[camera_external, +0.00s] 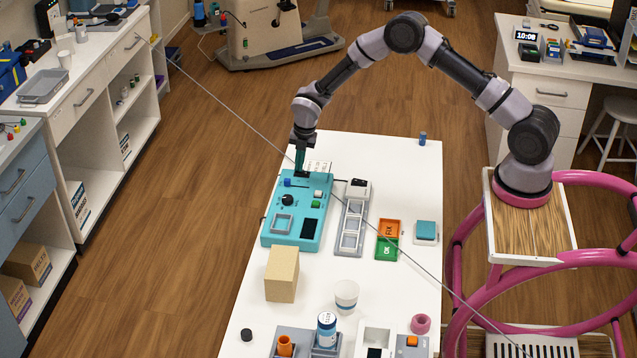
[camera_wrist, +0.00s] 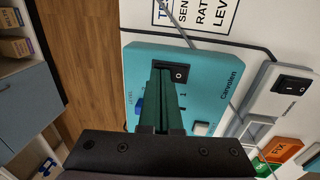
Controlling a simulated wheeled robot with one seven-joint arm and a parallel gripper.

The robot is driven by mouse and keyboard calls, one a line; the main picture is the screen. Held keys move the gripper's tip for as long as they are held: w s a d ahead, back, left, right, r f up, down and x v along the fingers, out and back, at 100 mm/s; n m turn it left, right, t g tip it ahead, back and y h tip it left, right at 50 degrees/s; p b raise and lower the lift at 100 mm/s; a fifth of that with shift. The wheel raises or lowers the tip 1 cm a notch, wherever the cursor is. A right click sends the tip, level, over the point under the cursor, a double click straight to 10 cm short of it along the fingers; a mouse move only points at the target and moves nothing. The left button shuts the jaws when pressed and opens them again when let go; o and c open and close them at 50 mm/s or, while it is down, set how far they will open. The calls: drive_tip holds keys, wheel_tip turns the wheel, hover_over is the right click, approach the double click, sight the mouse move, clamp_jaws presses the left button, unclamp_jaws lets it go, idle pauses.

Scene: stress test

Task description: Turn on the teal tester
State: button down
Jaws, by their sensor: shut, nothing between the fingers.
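The teal tester (camera_external: 328,190) lies on the white table, with a knob, a blue slider, a dark screen and a square frame on its face. It also fills the middle of the wrist view (camera_wrist: 215,75). A black rocker switch (camera_wrist: 180,73) sits near its far edge. My gripper (camera_external: 299,174) points down over the far end of the tester. Its green fingers (camera_wrist: 164,72) are together and empty, with their tips right beside the switch in the wrist view. I cannot tell whether they touch it. The switch is hidden behind the fingers in the external view.
Orange FIX (camera_external: 389,229) and green OK (camera_external: 387,249) trays are further right. A tan block (camera_external: 281,275) and white cup (camera_external: 346,295) stand nearer. A thin cable crosses the scene.

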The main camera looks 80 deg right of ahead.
drive_tip(key=shift+f, duration=0.25)
drive_tip(key=shift+s, duration=0.15)
drive_tip(key=shift+s+r, duration=0.1)
drive_tip(key=shift+s, duration=0.5)
wheel_tip(320, 180, up, 14)
drive_tip(key=s, duration=0.2)
idle(0.4)
